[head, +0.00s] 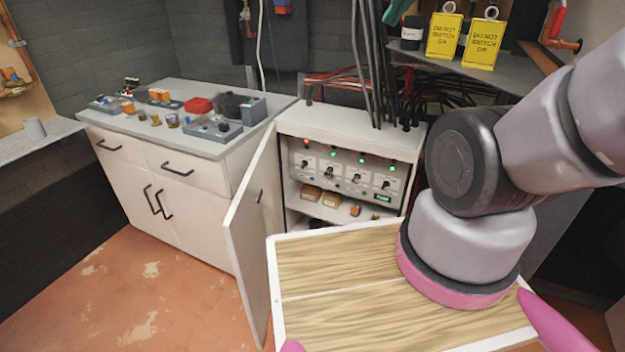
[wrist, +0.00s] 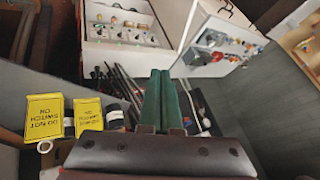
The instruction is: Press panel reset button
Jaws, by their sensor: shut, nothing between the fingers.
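The panel (head: 345,172) sits inside an open white cabinet (head: 345,125). It has a row of dark rotary switches, a red lamp (head: 306,145) and several green lamps. Small buttons and a green label (head: 382,198) show along its lower part; I cannot tell which is the reset button. The panel also appears upside down in the wrist view (wrist: 122,30). My gripper, with green fingers (wrist: 160,75), is shut and empty. Its fingers also show at the top edge of the head view (head: 397,14), above the cabinet and apart from the panel.
The cabinet door (head: 248,235) stands open at the left. Black cables (head: 375,65) rise from the cabinet top. Yellow warning tags (head: 444,36) and a black cylinder (head: 412,33) are by the shelf. A counter (head: 230,140) with loose parts stands left. Small boxes (head: 320,197) lie below the panel.

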